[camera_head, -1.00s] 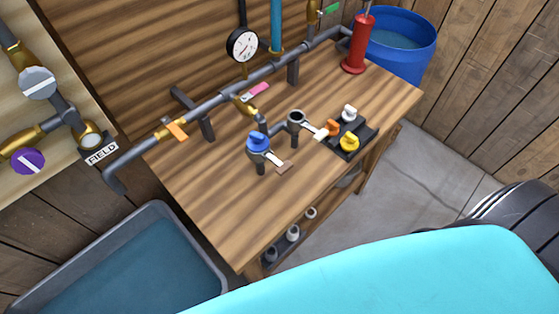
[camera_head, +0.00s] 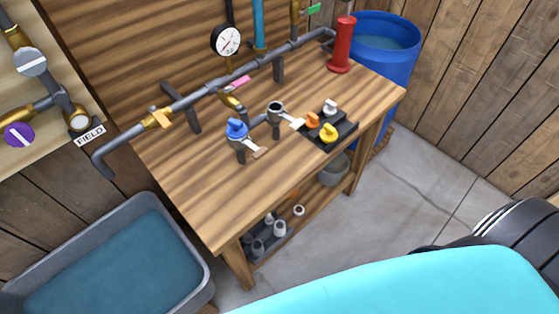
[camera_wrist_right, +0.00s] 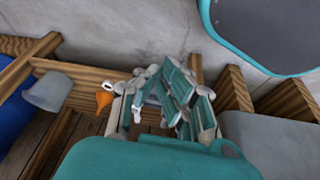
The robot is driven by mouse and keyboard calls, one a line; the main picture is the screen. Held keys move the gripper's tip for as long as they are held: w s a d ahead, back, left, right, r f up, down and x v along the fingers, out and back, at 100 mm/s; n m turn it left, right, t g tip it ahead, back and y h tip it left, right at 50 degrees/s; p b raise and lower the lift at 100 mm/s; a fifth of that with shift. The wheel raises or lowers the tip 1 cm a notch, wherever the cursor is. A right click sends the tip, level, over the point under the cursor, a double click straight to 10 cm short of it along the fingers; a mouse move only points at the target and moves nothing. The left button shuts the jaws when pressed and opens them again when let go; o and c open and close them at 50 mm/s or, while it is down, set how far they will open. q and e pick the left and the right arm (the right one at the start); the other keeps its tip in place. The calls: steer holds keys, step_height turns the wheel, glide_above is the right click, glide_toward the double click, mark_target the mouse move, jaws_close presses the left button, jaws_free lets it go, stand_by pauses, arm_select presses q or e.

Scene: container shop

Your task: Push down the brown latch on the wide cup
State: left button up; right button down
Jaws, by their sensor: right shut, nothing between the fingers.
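The brown latch (camera_head: 260,152) is a small brown pad on a pale metal arm. It sticks out to the lower right from a grey cup with a blue cap (camera_head: 237,129) on the wooden workbench (camera_head: 190,190). Behind it, a second grey cup (camera_head: 275,107), open at the top, has a latch with a cream pad (camera_head: 297,124). My right gripper (camera_wrist_right: 168,82) shows in the right wrist view, shut and empty, near wooden beams and apart from both cups. It does not show in the head view. My left gripper is not in view.
A black tray (camera_head: 345,134) with orange, white and yellow caps sits right of the cups. A pipe (camera_head: 200,98) with a gauge (camera_head: 226,41) runs behind. A red cylinder (camera_head: 343,45) stands at the back. A water trough (camera_head: 205,280) and blue barrel (camera_head: 405,66) flank the bench.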

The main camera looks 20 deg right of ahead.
steer(key=w+r+t+y+b, duration=0.3)
steer(key=w+r+t, duration=0.5)
steer(key=w+r, duration=1.25)
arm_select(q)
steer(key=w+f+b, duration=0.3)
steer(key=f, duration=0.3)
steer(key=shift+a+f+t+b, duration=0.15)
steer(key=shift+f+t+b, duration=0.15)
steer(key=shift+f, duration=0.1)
arm_select(e)
steer(key=w+a+r+n+t+y, duration=0.1)
steer(key=a+r+t+y, duration=0.1)
steer(key=r, duration=1.2)
steer(key=a+r+n+t+y, duration=0.1)
steer(key=a+r+t, duration=0.2)
steer(key=r, duration=1.1)
steer(key=shift+w+a+r+t+y, duration=0.15)
steer(key=shift+w+a+t+y, duration=0.2)
steer(key=shift+t, duration=0.65)
steer(key=shift+w+d, duration=0.1)
step_height(320, 180, up, 2)
steer(key=p, duration=0.3)
glide_above(254, 148)
steer(key=s+d, duration=0.2)
steer(key=s, duration=0.2)
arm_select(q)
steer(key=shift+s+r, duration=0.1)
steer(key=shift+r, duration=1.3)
arm_select(e)
steer(key=shift+f, duration=1.95)
